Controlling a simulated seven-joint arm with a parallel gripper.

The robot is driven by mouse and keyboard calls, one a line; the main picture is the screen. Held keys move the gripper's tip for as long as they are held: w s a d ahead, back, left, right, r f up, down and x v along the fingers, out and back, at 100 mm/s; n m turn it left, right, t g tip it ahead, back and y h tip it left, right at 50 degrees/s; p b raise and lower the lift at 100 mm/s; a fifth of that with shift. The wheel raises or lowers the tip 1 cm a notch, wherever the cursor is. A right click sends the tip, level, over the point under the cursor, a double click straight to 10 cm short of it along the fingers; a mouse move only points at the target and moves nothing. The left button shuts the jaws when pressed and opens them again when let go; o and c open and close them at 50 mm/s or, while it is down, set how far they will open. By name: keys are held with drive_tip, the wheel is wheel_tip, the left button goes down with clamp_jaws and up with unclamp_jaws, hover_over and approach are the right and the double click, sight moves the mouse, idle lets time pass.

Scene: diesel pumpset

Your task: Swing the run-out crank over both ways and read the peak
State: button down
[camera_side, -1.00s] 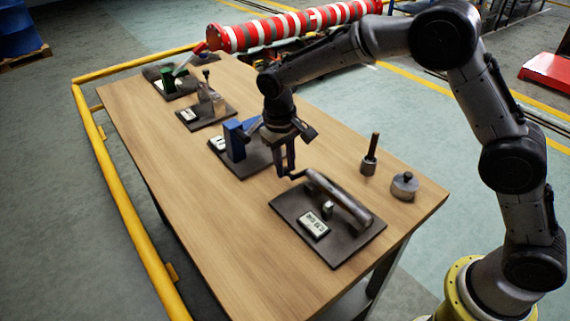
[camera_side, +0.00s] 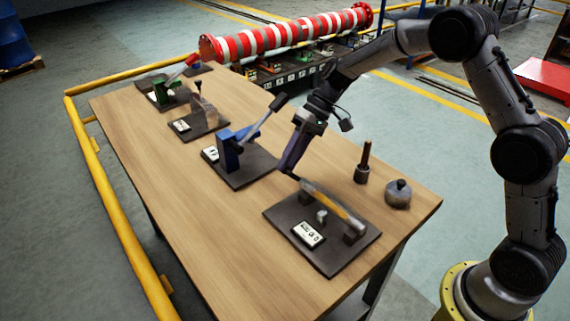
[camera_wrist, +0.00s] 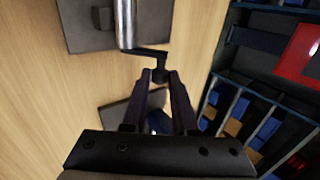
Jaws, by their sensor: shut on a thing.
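The run-out fixture is a dark base plate (camera_side: 280,215) at the near right of the table. It carries a shaft (camera_side: 334,204) on supports, with a crank (camera_side: 290,175) at its left end. A small display (camera_side: 308,235) sits on the plate; its digits are too small to read. My gripper (camera_side: 286,168) leans over the crank end, shut on the crank handle. In the wrist view the fingers (camera_wrist: 158,80) close around the dark handle (camera_wrist: 160,74), and the crank arm (camera_wrist: 149,53) leads to the bright shaft (camera_wrist: 126,22). The fingers partly hide the handle.
A blue lever fixture (camera_side: 228,150) stands close left of my gripper, its lever raised toward it. Other fixtures (camera_side: 198,118) line the far table. A pin on a base (camera_side: 363,168) and a round weight (camera_side: 398,194) stand to the right. The table's left front is clear.

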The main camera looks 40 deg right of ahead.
drive_tip(key=shift+d+y, duration=0.6)
drive_tip(key=shift+y, duration=0.65)
drive_tip(key=shift+d+y, duration=0.6)
drive_tip(key=shift+y, duration=0.65)
drive_tip(key=c, duration=0.7)
unclamp_jaws()
drive_tip(key=v, duration=1.3)
drive_tip(key=shift+d, duration=0.4)
